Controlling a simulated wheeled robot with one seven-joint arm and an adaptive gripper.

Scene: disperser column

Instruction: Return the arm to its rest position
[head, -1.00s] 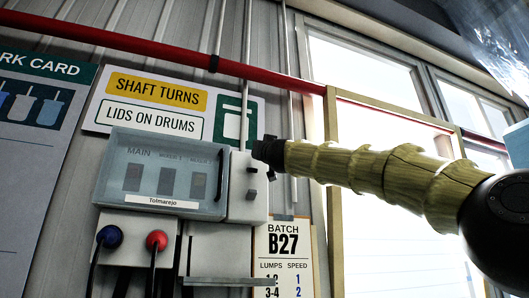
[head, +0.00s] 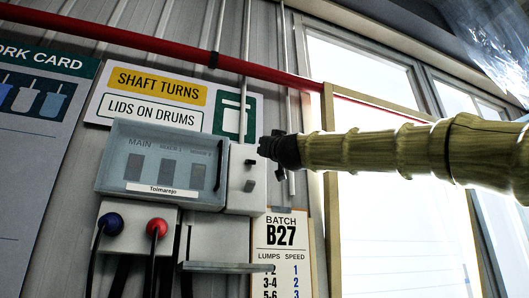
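My arm, in a ribbed yellowish sleeve (head: 390,150), reaches in from the right edge across the window. My gripper (head: 266,147) is the dark end at its left tip. It appears just right of the grey switch box (head: 246,170) beside the clear-covered panel (head: 160,170). A narrow gap shows between the gripper and the box's small dark knobs in the picture, but the true distance is unclear. The fingers are small and dark, so I cannot tell whether they are open or shut. No held thing shows.
A red pipe (head: 150,48) crosses above. The batch card (head: 281,235) hangs at its right.

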